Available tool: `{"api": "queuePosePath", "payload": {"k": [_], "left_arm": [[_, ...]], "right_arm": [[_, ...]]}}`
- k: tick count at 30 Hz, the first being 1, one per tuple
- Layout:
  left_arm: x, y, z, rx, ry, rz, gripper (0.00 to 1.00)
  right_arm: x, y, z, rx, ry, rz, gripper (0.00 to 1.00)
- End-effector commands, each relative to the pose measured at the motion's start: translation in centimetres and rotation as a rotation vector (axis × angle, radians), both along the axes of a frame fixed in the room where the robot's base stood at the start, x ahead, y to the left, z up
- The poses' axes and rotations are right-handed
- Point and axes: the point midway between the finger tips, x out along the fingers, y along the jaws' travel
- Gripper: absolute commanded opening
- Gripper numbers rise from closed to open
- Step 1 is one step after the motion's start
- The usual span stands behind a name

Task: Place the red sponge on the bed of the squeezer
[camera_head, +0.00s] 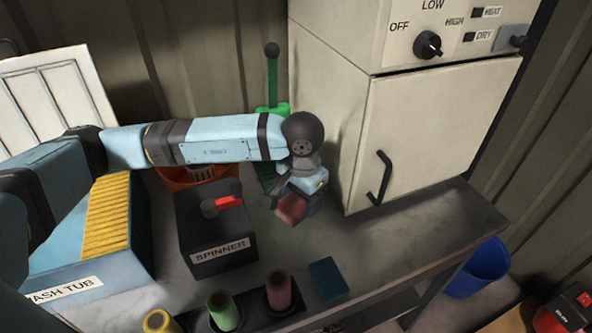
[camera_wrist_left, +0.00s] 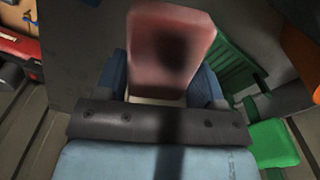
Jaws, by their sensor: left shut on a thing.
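My left gripper (camera_head: 298,205) is shut on the red sponge (camera_head: 291,210), in front of the white cabinet and right of the spinner. In the left wrist view the sponge (camera_wrist_left: 172,48) stands out between the blue fingers, with a dark shadow on its face. The green squeezer (camera_head: 271,110), with its upright lever, stands behind my left arm; the arm hides much of it. My right gripper is in neither view.
The black spinner (camera_head: 215,245) stands left of the gripper, the wash tub (camera_head: 133,225) farther left. A blue block (camera_head: 327,280) and a dark rack with coloured rolls (camera_head: 278,290) are at the front. The white cabinet (camera_head: 430,130) stands close on the right. An orange bowl (camera_head: 175,176) is partly hidden.

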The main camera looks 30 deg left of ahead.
Motion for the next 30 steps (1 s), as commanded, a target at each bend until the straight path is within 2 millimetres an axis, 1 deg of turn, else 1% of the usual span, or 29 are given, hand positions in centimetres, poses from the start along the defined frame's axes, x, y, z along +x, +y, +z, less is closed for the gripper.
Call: {"api": "queuePosePath", "payload": {"k": [1, 3, 6, 10, 13, 16, 20, 24, 30], "left_arm": [[0.0, 0.0, 0.0, 0.0, 0.0, 0.0, 0.37], [-0.1, 0.0, -1.7, 0.001, 0.006, 0.001, 0.37], [-0.1, 0.0, -3.5, 0.0, 0.004, 0.0, 0.37], [-0.1, 0.0, -5.4, 0.0, 0.003, 0.0, 0.37], [0.0, 0.0, -6.5, 0.001, 0.002, 0.001, 0.37], [0.5, 0.4, -6.9, 0.001, 0.001, 0.001, 0.37], [2.6, 2.0, -6.9, 0.001, -0.001, 0.006, 0.37], [5.6, 4.2, -7.0, 0.001, 0.0, 0.007, 0.37], [9.9, 7.5, -7.1, 0.001, -0.001, 0.007, 0.37]], "right_arm": [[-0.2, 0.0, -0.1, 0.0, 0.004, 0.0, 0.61], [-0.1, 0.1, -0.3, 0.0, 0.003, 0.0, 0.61], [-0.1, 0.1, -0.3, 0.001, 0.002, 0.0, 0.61], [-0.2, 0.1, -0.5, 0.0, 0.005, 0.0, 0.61], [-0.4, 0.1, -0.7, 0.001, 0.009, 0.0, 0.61], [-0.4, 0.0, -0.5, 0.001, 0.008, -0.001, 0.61], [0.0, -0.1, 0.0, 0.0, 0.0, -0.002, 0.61], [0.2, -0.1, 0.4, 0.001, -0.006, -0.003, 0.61], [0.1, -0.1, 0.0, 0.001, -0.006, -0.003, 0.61]]}}
